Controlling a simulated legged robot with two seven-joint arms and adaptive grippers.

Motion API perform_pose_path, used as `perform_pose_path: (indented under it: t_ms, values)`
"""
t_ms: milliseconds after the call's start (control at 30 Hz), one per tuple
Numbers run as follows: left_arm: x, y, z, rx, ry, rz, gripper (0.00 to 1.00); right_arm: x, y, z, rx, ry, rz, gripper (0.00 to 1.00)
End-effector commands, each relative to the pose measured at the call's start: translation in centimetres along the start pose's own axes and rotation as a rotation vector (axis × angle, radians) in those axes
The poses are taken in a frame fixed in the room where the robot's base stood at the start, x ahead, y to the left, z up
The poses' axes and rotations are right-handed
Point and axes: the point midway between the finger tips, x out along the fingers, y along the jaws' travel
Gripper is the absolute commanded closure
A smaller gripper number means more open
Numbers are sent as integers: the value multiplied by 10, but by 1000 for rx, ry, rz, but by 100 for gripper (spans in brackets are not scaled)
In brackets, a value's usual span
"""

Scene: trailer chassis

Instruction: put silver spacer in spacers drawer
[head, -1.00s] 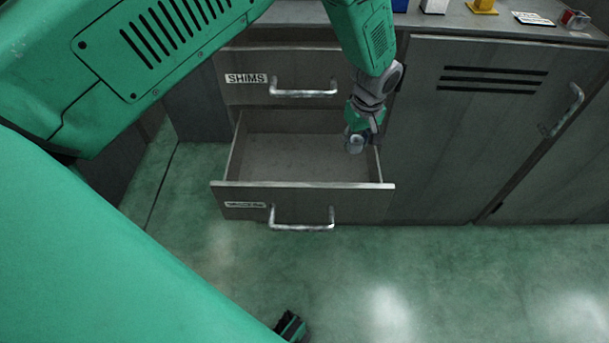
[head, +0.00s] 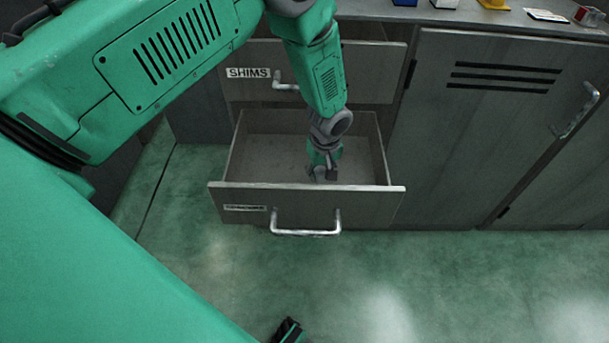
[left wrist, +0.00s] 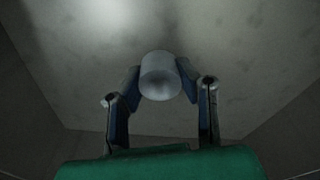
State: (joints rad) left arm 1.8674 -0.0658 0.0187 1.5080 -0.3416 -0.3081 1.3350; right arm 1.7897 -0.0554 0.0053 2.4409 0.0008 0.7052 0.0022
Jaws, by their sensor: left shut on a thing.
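The silver spacer (left wrist: 160,77) is a short, pale grey cylinder held between the two fingertips in the left wrist view. My left gripper (head: 321,174) is shut on it. In the head view the gripper reaches down into the open lower drawer (head: 240,203), right of its middle, and the spacer is hard to make out there. The drawer's label is too blurred to read with certainty. Its visible floor looks bare, and in the left wrist view a pale floor lies beyond the spacer. I cannot tell the height of the spacer above it. My right gripper is not clearly seen.
The drawer labelled SHIMS (head: 250,85) is above the open one, behind my left forearm. A closed cabinet door (head: 480,140) stands to the right. Several small items, including a yellow one (head: 494,4), sit on the worktop. The green floor (head: 450,280) in front is clear.

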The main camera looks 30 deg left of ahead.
Motion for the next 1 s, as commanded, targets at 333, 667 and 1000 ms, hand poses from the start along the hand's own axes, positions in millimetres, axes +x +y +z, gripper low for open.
perform_pose_path:
  t_ms: [333,667,1000]
  values:
    - [2,-41,-16,-2,-1,1,100,7,0,0,1,0,1,67]
    - [14,-40,-15,1,0,2,100,13,0,1,1,0,0,67]
    - [13,-39,-14,1,1,0,52,13,0,1,1,0,1,67]
